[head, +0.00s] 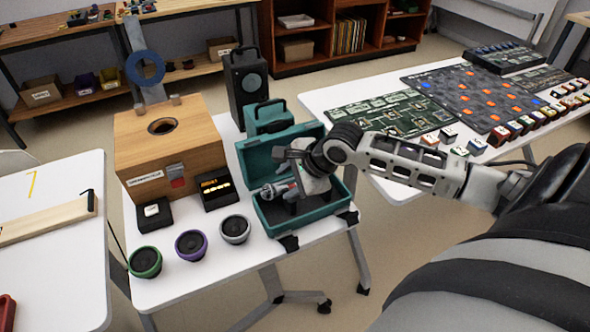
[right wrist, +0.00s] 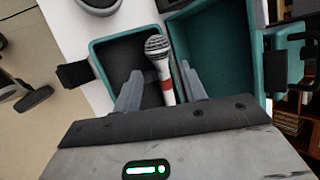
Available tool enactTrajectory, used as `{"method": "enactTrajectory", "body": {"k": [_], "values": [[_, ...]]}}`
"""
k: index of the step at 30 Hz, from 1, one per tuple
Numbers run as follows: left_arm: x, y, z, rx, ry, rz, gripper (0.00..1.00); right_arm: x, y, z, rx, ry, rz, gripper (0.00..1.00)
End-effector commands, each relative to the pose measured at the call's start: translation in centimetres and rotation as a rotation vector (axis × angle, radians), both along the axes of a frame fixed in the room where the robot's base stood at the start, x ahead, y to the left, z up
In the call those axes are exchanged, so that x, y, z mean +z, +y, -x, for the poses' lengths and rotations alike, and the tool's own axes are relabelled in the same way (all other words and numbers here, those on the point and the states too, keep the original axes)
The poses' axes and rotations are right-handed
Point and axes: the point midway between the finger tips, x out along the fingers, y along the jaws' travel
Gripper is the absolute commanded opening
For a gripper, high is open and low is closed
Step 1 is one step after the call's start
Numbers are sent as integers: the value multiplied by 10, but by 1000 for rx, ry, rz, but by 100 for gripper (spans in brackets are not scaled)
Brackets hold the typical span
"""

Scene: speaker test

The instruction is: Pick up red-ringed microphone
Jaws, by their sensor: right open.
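The red-ringed microphone (right wrist: 163,67) has a silver mesh head and a pale handle with a red band. It lies in the tray of an open teal case (head: 270,220); it also shows in the head view (head: 268,191). My right gripper (right wrist: 162,82) is open, its two grey fingers on either side of the microphone's handle with gaps visible. In the head view my right gripper (head: 288,172) is over the case, hiding part of its inside. The handle's lower end is hidden by the gripper body in the right wrist view. My left gripper is not in view.
The case's raised lid (head: 262,155) stands behind the gripper. Left of the case are a wooden box (head: 165,150) and green, purple and grey speaker drivers (head: 191,245). A black speaker (head: 246,88) stands behind. A second table (head: 400,180) with boards is at right.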

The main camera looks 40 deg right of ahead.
Motion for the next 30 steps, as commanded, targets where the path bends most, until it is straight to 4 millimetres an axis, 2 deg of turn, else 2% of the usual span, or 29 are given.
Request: {"method": "enactTrajectory", "body": {"k": [5,14,22,23,24,26,28,29,30], "values": [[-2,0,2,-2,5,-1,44,-10,3,-7,0,-1,0,42],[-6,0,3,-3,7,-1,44,-43,11,-29,0,-1,0,42],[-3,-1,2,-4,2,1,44,-46,11,-31,1,-1,2,42],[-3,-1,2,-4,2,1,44,-46,11,-31,1,-1,2,36],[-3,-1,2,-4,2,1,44,-46,11,-31,1,-1,2,25],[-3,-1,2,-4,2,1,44,-46,11,-30,1,-1,2,10],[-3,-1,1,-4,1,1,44,-45,11,-31,0,-2,2,10],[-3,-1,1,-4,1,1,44,-45,11,-31,0,-2,2,6],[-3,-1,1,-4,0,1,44,-45,11,-31,0,-2,2,6]]}}
